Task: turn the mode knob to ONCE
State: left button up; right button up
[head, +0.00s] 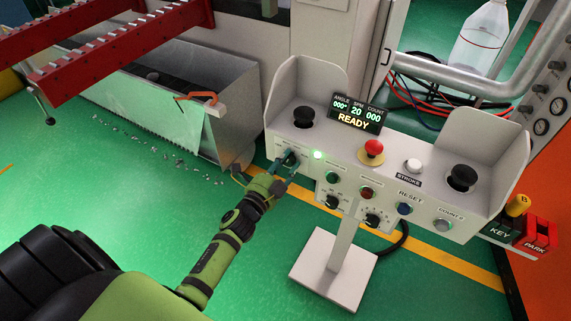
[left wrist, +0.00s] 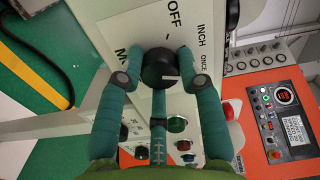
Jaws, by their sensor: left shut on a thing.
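The mode knob (left wrist: 160,68) is a round black knob on a white label plate with OFF, INCH and ONCE in the left wrist view; another label starting with M is partly hidden. My left gripper (head: 289,160) is at the upper left of the control panel's front face (head: 442,207). In the left wrist view its teal fingers (left wrist: 160,80) are shut on the knob, one on each side. My right gripper is not in view.
A lit green lamp (head: 318,155) is close to the left gripper. Black palm buttons (head: 303,116), a red mushroom button (head: 372,149), a white STROKE button (head: 413,165) and lower knobs (head: 332,202) crowd the panel. The display (head: 355,115) reads READY. The green floor at left is mostly free.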

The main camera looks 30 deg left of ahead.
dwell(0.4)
pick_arm(q)
jog(key=o, duration=1.1)
jog(key=shift+o, duration=0.2)
jog(key=s, duration=1.2)
jog(key=shift+a, duration=0.25)
